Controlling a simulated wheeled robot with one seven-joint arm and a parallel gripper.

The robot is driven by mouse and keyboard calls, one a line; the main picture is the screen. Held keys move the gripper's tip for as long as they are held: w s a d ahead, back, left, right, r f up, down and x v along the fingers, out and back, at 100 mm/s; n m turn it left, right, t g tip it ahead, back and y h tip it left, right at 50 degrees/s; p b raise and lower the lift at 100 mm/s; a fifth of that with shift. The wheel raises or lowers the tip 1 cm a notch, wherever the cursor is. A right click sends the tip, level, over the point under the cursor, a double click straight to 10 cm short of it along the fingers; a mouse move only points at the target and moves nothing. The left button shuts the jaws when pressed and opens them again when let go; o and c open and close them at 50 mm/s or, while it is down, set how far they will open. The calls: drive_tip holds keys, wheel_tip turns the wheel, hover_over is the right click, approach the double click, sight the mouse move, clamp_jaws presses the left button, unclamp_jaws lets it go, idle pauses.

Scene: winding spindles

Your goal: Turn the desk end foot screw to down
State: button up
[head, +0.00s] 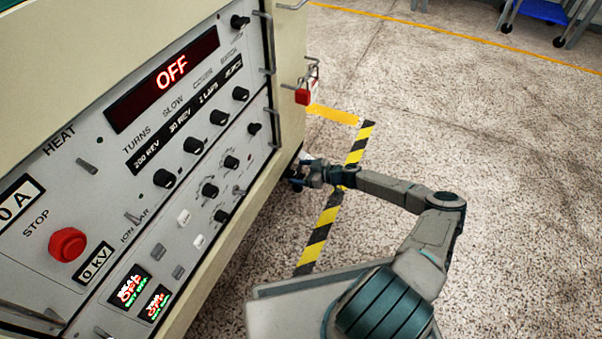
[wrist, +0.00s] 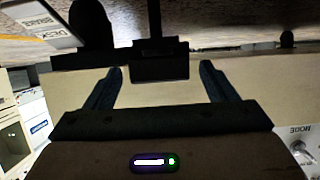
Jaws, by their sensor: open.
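The cabinet (head: 215,130) fills the left of the head view. My gripper (head: 292,179) is low at its bottom right corner, close to the floor, with its tips partly hidden by the cabinet edge. In the wrist view my gripper (wrist: 163,74) has its two fingers apart. A dark block (wrist: 160,66) on a thin upright rod (wrist: 154,20) sits at the gap between the fingertips; it looks like the foot screw. I cannot tell whether the fingers touch it. A pale tag (wrist: 42,24) with upside-down lettering, seemingly "DESK", is at the upper left, beside a black rounded part (wrist: 91,25).
A red padlock (head: 303,95) hangs on the cabinet's side above my gripper. Yellow-black floor tape (head: 318,235) runs beneath my arm. The speckled floor (head: 500,180) to the right is clear. A blue-topped cart (head: 545,12) stands far off.

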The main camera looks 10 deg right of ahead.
drive_tip(key=c, duration=1)
drive_tip(key=m+t+h, duration=0.2)
drive_tip(key=m, duration=0.1)
drive_tip(key=m+t+h, duration=0.1)
drive_tip(key=h, duration=0.1)
drive_tip(key=shift+s+a+m+t, duration=0.2)
drive_tip(key=shift+s+m+t, duration=0.05)
drive_tip(key=shift+m+t, duration=0.05)
drive_tip(key=shift+a+r+m+t+h+p, duration=0.15)
drive_tip(key=shift+m+t+h+p, duration=0.2)
drive_tip(key=shift+m+h+p, duration=0.4)
drive_tip(key=shift+a+r+m+t+h+p, duration=0.1)
drive_tip(key=shift+m+t+h+p, duration=0.25)
drive_tip(key=shift+m+h+p, duration=0.35)
drive_tip(key=m+h+p, duration=0.3)
drive_tip(key=h+p, duration=0.1)
drive_tip(key=shift+a+m+t+h, duration=0.2)
drive_tip(key=shift+m+t+h, duration=0.05)
drive_tip(key=shift+m+t, duration=0.1)
drive_tip(key=shift+a+f+m+g+h+p, duration=0.1)
drive_tip(key=shift+m+g+h+p, duration=0.35)
drive_tip(key=shift+m+h, duration=0.75)
drive_tip(key=shift+a+f+m+g+h+p, duration=0.15)
drive_tip(key=shift+m+h+p, duration=0.35)
drive_tip(key=shift+m+h, duration=0.7)
drive_tip(key=shift+h, duration=0.3)
